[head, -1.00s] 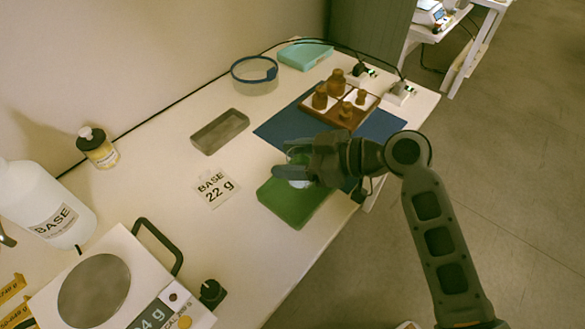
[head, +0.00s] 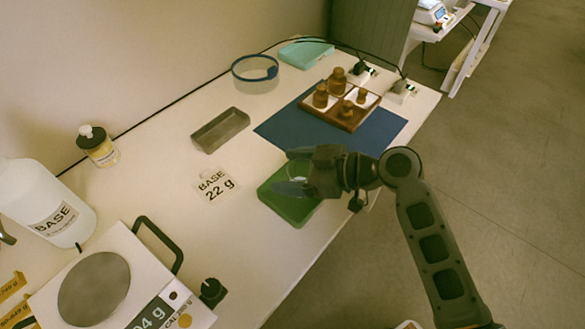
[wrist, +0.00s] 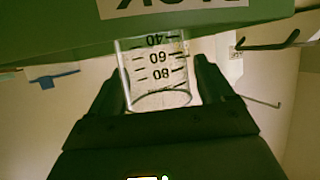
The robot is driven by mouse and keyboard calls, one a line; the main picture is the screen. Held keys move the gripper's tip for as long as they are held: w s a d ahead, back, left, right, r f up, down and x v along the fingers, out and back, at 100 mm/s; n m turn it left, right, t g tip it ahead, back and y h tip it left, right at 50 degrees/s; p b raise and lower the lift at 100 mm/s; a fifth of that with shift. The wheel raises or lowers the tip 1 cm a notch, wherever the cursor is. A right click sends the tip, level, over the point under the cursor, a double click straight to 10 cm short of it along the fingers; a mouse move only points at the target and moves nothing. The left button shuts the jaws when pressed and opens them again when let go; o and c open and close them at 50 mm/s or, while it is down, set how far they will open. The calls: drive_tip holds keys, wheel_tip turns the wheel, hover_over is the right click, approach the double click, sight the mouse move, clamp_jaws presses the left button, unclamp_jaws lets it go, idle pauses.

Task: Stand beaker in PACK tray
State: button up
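The clear beaker (head: 297,172) stands upright between the fingers of my gripper (head: 292,171), over the green tray (head: 290,211). In the wrist view the beaker (wrist: 158,75) shows its printed scale and its rim, and its lower part disappears behind the green tray wall (wrist: 60,45). A white label on that wall is cut off at the frame's edge. My gripper's fingers (wrist: 160,80) lie along both sides of the beaker, close against it. The beaker's base is hidden, so its contact with the tray floor does not show.
A BASE 22 g card (head: 215,186) and a grey tray (head: 220,130) lie left of the green tray. A blue mat (head: 275,130) with a wooden tray of brown bottles (head: 343,122) lies behind. A scale (head: 130,285) and a white BASE bottle (head: 45,205) stand front left.

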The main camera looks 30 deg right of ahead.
drive_tip(key=shift+r, duration=0.2)
drive_tip(key=v, duration=1.2)
drive_tip(key=s+f+m+h, duration=0.6)
drive_tip(key=s+f+h, duration=0.15)
drive_tip(key=s, duration=0.45)
drive_tip(key=s+a+r+m+t, duration=0.1)
drive_tip(key=s+a+r+t, duration=0.1)
drive_tip(key=s+r, duration=0.3)
drive_tip(key=s+a+r+m+t+h, duration=0.1)
drive_tip(key=s+a+r+t, duration=0.1)
drive_tip(key=s+a+r, duration=0.2)
drive_tip(key=v, duration=0.4)
drive_tip(key=shift+s+a+r, duration=0.3)
drive_tip(key=shift+a+r, duration=0.05)
drive_tip(key=shift+r, duration=0.05)
